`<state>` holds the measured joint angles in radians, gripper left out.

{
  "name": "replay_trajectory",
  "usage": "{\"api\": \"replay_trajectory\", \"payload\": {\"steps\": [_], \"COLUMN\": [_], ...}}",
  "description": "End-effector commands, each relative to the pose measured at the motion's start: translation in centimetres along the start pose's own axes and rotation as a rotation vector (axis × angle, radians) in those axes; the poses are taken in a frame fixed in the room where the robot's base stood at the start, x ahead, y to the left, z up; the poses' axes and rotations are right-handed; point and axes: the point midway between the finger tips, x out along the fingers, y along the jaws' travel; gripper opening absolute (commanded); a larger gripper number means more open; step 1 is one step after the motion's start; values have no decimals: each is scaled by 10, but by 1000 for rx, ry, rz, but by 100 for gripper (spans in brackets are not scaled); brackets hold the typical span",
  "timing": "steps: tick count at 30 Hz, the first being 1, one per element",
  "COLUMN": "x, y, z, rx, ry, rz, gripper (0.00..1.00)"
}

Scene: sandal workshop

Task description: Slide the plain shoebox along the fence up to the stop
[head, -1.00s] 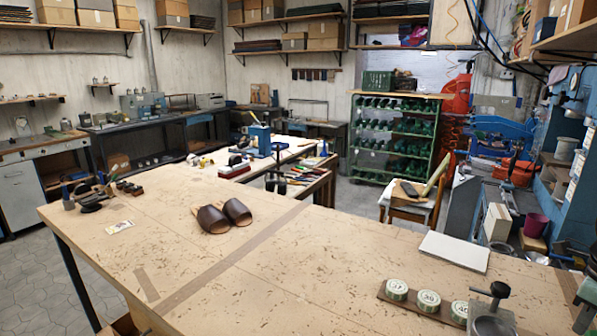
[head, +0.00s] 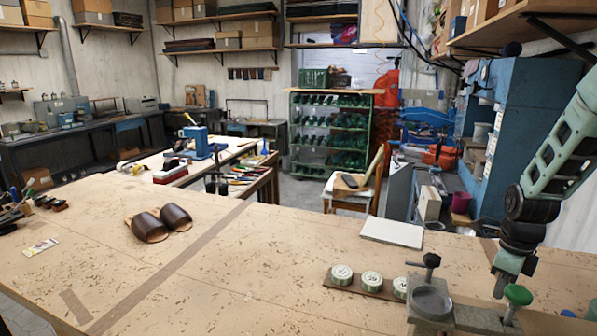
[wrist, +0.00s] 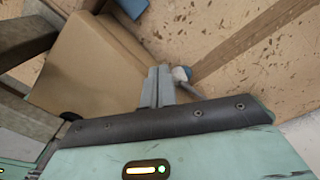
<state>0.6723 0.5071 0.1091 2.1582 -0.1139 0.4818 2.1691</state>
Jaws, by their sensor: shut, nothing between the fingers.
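A plain brown cardboard box (wrist: 95,55), which looks like the shoebox, fills the upper left of the wrist view. I cannot make it out in the head view. My gripper (wrist: 158,86) is shut and empty, its fingers close beside the box's right edge; I cannot tell whether they touch it. In the head view my gripper (head: 500,285) points down at the right, over the front of the workbench. A brown strip (wrist: 250,45) crosses the bench in the wrist view; I cannot tell whether it is the fence. I cannot identify the stop.
A pair of brown sandals (head: 160,222) lies on the workbench (head: 230,285). Numbered tins (head: 372,281) stand on a board left of a grey clamp-like fixture (head: 432,302) and a green knob (head: 517,295). A white slab (head: 392,232) lies near the far edge. The bench's middle is clear.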

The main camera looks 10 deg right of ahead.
Motion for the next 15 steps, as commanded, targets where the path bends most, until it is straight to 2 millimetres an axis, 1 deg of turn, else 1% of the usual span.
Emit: {"api": "replay_trajectory", "payload": {"steps": [1,6,15], "x": [5,11,11], "y": [0,0,0], "z": [0,0,0], "rx": [0,-2,-1], "ry": [0,0,0], "rz": [0,-1,-1], "gripper": [0,0,0]}}
